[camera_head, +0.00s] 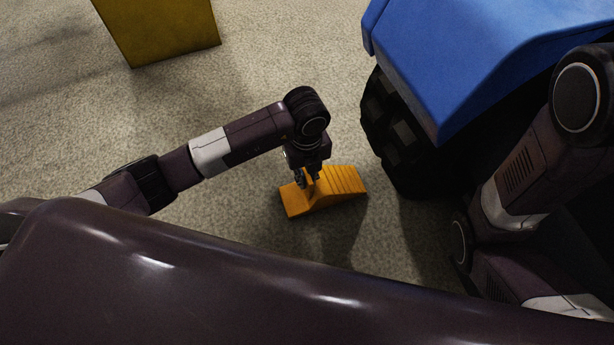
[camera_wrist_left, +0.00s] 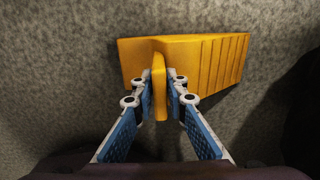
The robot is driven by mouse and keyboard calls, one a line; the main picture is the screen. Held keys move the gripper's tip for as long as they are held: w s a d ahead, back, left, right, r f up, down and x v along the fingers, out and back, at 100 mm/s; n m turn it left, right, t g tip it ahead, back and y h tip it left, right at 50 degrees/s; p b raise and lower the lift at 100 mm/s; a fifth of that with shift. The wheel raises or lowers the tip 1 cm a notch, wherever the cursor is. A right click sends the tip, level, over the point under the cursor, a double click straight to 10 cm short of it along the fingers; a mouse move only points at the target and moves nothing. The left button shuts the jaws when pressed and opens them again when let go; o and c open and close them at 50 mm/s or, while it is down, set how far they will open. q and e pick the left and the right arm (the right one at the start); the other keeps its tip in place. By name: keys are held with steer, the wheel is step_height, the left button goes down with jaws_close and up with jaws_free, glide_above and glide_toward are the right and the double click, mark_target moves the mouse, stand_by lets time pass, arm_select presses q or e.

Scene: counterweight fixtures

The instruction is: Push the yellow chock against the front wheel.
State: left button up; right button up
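The yellow chock (camera_head: 343,184) lies on the floor in the head view, its ribbed end toward the wheel. It also shows in the left wrist view (camera_wrist_left: 208,62), with a raised ridge in its middle. My left gripper (camera_head: 308,178) comes down on it from above. In the left wrist view its two blue-padded fingers (camera_wrist_left: 160,88) press on both sides of the ridge. The black front wheel (camera_head: 398,130) is right of the chock, with a strip of floor between them. The wheel's lower right part is hidden. My right gripper is not in view.
A blue vehicle body (camera_head: 470,60) overhangs the wheel at the upper right. A dark yellow block (camera_head: 160,30) stands at the upper left. My right arm (camera_head: 530,160) is beside the wheel on the right. The speckled floor (camera_head: 290,60) is clear around the chock.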

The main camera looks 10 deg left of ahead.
arm_select(q)
steer(key=o, duration=0.3)
